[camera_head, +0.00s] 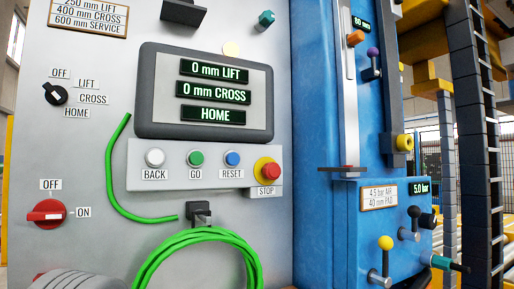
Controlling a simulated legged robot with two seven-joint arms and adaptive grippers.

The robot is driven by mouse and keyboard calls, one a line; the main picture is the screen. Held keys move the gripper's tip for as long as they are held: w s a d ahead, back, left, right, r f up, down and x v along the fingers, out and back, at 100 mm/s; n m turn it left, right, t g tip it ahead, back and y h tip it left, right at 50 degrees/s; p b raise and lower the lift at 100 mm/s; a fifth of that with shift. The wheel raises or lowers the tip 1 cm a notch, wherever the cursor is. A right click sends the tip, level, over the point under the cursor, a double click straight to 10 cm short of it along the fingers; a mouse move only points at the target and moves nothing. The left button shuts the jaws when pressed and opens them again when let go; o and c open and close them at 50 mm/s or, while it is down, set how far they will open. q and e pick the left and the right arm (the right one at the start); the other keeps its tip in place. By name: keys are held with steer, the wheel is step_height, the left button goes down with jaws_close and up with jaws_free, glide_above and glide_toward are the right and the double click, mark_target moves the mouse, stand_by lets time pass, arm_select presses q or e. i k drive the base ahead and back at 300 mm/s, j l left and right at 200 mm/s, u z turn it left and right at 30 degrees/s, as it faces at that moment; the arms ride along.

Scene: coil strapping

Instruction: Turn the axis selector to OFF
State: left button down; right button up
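The axis selector (56,94) is a small black rotary knob on the grey panel at the left. The labels OFF (60,73), LIFT (87,84), CROSS (94,98) and HOME (76,113) stand around it. The display (145,92) reads 0 mm LIFT, 0 mm CROSS and HOME. Neither of my grippers can be made out in view, and nothing touches the selector.
A red OFF/ON switch (46,213) sits below the selector, its handle roughly horizontal. A green hose (195,240) hangs coiled on a hook. Push buttons and a red stop button (270,171) line the console. A blue cabinet (320,120) with levers stands right.

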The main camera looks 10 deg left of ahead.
mark_target(55, 95)
steer(key=u, duration=1.4)
